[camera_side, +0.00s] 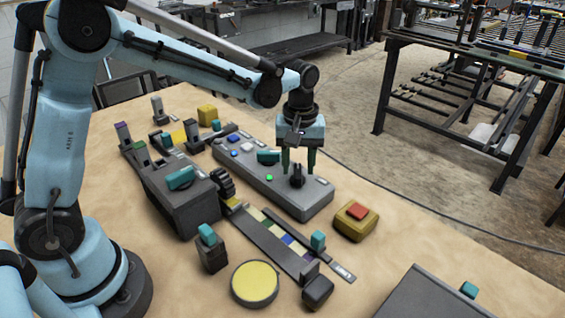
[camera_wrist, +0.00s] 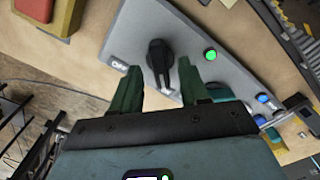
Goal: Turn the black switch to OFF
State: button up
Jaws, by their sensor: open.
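The black switch (camera_side: 297,176) is a rotary knob near the right end of a grey control panel (camera_side: 262,188). In the wrist view the knob (camera_wrist: 158,58) stands just ahead of my fingertips, with a white OFF label (camera_wrist: 119,65) at its left. A lit green lamp (camera_wrist: 210,54) is at its right. My gripper (camera_side: 299,168) is open and points down over the knob. In the wrist view my gripper (camera_wrist: 160,75) has one green finger on each side of the knob's lower end. I cannot tell whether the fingers touch it.
A yellow box with a red button (camera_side: 357,212) stands right of the panel. A teal handle (camera_side: 268,156) and blue buttons (camera_side: 233,138) sit further left on the panel. A slider track with coloured segments (camera_side: 285,240) lies in front. The table's right side has bare room.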

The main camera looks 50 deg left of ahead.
jog(key=shift+f, duration=0.45)
grip_shut()
